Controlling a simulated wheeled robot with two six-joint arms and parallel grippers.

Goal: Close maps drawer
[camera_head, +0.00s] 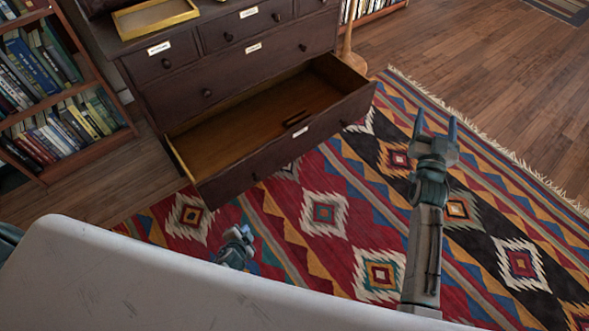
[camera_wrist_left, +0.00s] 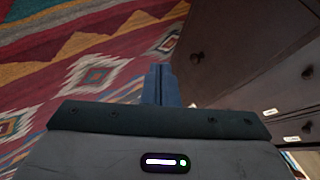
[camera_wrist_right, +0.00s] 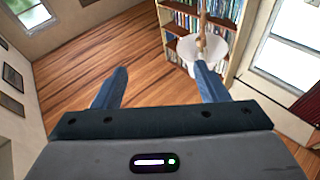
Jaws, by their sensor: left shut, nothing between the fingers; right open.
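The dark wooden dresser (camera_head: 232,60) stands at the top of the head view. Its wide bottom drawer (camera_head: 290,133) is pulled far out, with a small dark object (camera_head: 295,118) lying inside. The drawer front carries a pale label and dark knobs. I cannot read the label. My left gripper (camera_head: 245,233) is low in front of the drawer, apart from it; in the left wrist view its blue fingers (camera_wrist_left: 160,84) are shut and empty, with the drawer front (camera_wrist_left: 235,55) close by. My right gripper (camera_head: 435,127) is open and empty, right of the drawer.
A patterned rug (camera_head: 325,215) covers the floor before the dresser. A bookcase (camera_head: 60,100) stands at the left. A wooden tray (camera_head: 155,17) sits on the dresser. A pale wooden stand (camera_head: 350,45) is right of the dresser. Open wood floor lies at the right.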

